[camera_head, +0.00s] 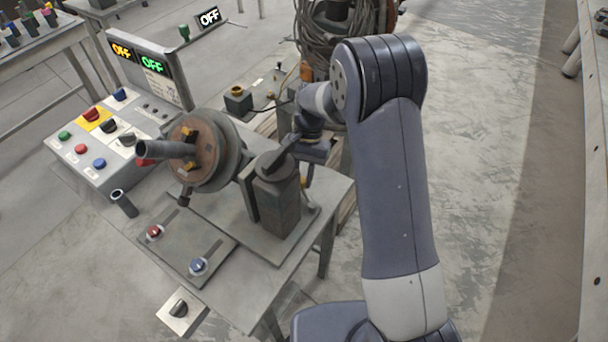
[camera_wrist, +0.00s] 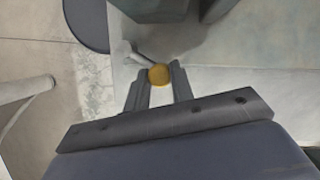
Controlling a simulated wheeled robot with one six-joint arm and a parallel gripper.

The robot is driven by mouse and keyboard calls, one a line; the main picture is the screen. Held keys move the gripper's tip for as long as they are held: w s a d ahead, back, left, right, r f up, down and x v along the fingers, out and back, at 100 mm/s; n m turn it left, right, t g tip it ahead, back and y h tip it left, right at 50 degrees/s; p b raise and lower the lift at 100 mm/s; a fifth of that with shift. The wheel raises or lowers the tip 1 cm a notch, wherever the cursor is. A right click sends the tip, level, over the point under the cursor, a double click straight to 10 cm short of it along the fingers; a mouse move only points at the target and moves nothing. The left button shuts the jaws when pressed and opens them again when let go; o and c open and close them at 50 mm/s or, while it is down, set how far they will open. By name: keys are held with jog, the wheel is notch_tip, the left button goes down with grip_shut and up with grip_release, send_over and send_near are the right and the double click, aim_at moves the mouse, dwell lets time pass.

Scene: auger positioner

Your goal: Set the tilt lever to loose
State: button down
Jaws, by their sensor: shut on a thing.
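The tilt lever (camera_wrist: 143,57) shows in the wrist view as a thin grey rod with a round yellow knob (camera_wrist: 158,74) at its end. My gripper (camera_wrist: 158,80) has its two fingers closed around the knob, one on each side. In the head view my gripper (camera_head: 306,168) is behind the positioner (camera_head: 277,205), at its right side. Only a small orange-yellow bit of the knob shows there (camera_head: 304,183), and the rod is mostly hidden. I cannot read a loose or tight mark at the lever.
The round faceplate (camera_head: 205,150) with its tube stands left of the positioner. A control panel (camera_head: 100,140) with coloured buttons is farther left. Coiled cables (camera_head: 325,35) hang behind my arm.

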dwell(0.3)
jog(key=c, duration=1.2)
grip_release()
jog(key=b+v, duration=0.1)
jog(key=v, duration=0.9)
jog(key=shift+w+r, duration=0.2)
jog(key=shift+r, duration=0.15)
jog(key=p+x, duration=0.1)
jog(key=x, duration=0.9)
jog(key=shift+s+f, duration=0.2)
jog(key=shift+f, duration=0.15)
